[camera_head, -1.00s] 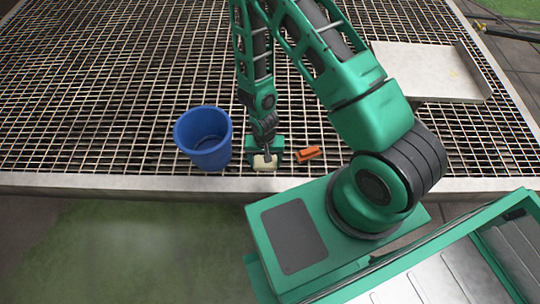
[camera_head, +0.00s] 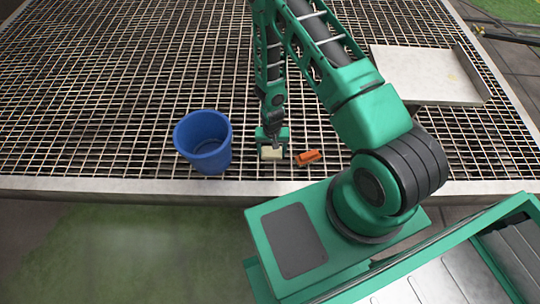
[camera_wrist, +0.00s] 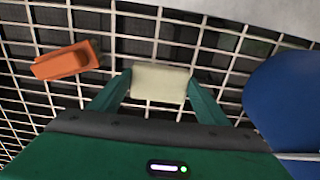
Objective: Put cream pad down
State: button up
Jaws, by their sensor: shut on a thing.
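The cream pad (camera_head: 271,153) is a small pale block between the fingers of my gripper (camera_head: 272,148). In the wrist view the pad (camera_wrist: 160,83) sits between the two green fingertips of my gripper (camera_wrist: 158,90), which are shut on its sides. The grating (camera_head: 110,145) lies beneath it. I cannot tell whether the pad touches the grating or hangs a little above it.
A blue bucket (camera_head: 203,142) stands close to the left of my gripper in the head view. An orange block (camera_head: 308,157) lies close to the right. A pale metal tray (camera_head: 425,75) is at the back right. The grating's front rim (camera_head: 120,188) is near.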

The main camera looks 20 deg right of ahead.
aim_at(272, 153)
jog(key=shift+f, duration=1.5)
jog(key=o, duration=1)
jog(key=shift+f, duration=0.1)
notch_tip(272, 153, up, 12)
jog(key=shift+r, duration=0.2)
